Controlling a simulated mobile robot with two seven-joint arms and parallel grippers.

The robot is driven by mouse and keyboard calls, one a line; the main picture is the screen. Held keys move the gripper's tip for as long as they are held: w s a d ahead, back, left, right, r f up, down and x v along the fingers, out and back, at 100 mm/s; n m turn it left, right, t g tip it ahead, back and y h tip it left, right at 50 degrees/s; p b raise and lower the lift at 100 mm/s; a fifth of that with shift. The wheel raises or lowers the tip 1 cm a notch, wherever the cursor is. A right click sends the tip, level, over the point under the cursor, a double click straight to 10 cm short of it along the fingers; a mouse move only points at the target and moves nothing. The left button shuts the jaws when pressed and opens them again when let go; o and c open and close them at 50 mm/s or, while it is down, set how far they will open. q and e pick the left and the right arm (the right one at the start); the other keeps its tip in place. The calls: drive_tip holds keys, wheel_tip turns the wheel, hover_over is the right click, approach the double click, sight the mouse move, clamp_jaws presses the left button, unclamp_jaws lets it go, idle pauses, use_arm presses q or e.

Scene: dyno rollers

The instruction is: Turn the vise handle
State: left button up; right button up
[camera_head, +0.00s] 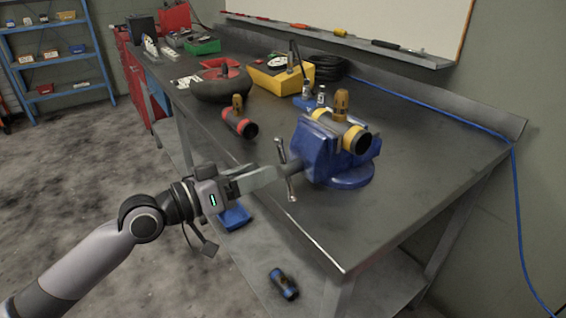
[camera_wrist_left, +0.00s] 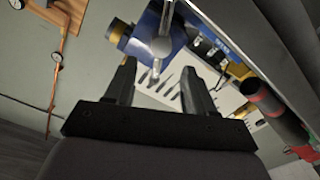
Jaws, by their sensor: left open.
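My left gripper (camera_head: 277,174) is open and points at the middle of the handle. In the left wrist view my left gripper's fingers (camera_wrist_left: 163,72) are apart, and the handle (camera_wrist_left: 165,18) extends toward the gap between them. I cannot tell whether they touch it. My right gripper is not in view.
A blue-ringed cylinder (camera_head: 284,284) lies below. The bench right of the vise is clear.

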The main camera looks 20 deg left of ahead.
sight(283, 164)
use_arm(q)
drive_tip(key=shift+p+x, duration=0.45)
drive_tip(key=shift+x, duration=2.75)
drive_tip(key=shift+s+d, duration=0.1)
drive_tip(key=c, duration=1)
